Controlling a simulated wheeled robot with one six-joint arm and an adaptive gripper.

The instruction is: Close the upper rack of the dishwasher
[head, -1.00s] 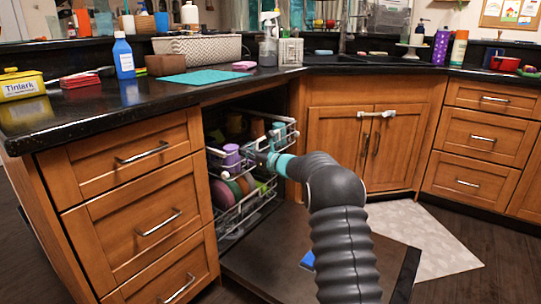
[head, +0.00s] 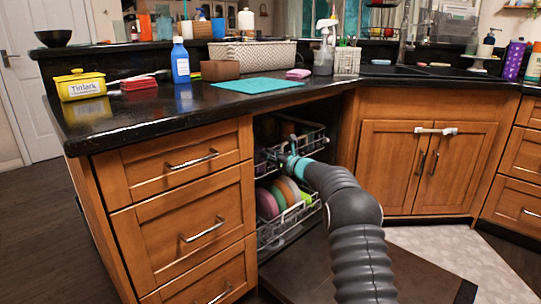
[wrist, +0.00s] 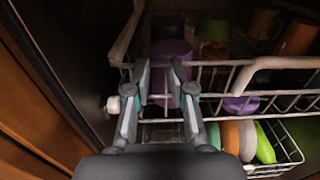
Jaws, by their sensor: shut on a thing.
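The upper rack (head: 312,140) of the dishwasher is a pale wire basket holding cups, inside the dark opening under the counter. It also shows in the wrist view (wrist: 216,65), with a purple cup (wrist: 172,52) behind its front wires. My gripper (head: 287,161) is at the rack's front left part. In the wrist view, my gripper (wrist: 161,82) has its two fingers on either side of the rack's front wires and is shut on them. The exact contact is partly hidden by the fingers. The lower rack (head: 302,221), with colored plates, sits below and extends farther out.
The open dishwasher door (head: 420,275) lies low in front, under my arm. A drawer cabinet (head: 190,215) borders the opening on the left, and a sink cabinet (head: 425,160) on the right. A pale mat (head: 460,258) lies on the floor.

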